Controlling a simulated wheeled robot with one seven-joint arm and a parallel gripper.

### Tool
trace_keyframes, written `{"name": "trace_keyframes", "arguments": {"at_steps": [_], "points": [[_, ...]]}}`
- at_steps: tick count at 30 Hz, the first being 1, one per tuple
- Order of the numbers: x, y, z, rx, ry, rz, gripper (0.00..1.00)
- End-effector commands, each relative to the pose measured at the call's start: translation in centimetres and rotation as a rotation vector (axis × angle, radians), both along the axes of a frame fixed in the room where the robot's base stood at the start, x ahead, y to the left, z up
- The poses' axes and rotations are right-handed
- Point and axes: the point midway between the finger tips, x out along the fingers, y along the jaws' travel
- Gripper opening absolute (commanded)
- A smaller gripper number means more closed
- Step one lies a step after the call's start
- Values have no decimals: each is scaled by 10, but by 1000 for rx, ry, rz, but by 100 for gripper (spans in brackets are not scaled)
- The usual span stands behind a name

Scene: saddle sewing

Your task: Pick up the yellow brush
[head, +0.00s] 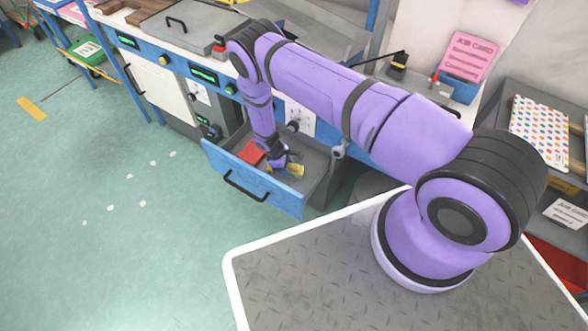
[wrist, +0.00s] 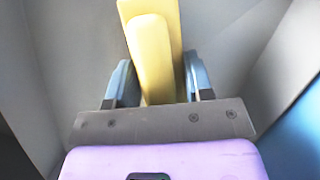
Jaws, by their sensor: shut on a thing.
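The yellow brush (wrist: 152,55) is between the two fingers of my gripper (wrist: 160,85) in the wrist view. It looks like a long yellow bar with a second yellow piece behind it, and its far end runs out of the top of the picture. In the head view, my gripper (head: 284,163) is down inside the open blue-fronted drawer (head: 250,181), with a small yellow part of the brush (head: 297,170) beside it. My gripper is shut on the brush. I cannot tell whether the brush touches the drawer floor.
A red item (head: 251,152) lies in the drawer to the left of my gripper. Drawer walls stand close on both sides. The bench (head: 300,75) with its top and panels is behind. Green floor (head: 120,240) is free to the left.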

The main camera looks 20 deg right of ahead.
Motion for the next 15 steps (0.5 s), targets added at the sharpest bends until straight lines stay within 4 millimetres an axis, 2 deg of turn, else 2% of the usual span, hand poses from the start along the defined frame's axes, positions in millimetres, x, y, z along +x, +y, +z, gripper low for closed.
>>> {"name": "trace_keyframes", "arguments": {"at_steps": [3,9,15], "points": [[11,18,0,0,0,1,17],[24,40,0,1,-1,0,17],[24,39,25,0,0,-1,17]]}}
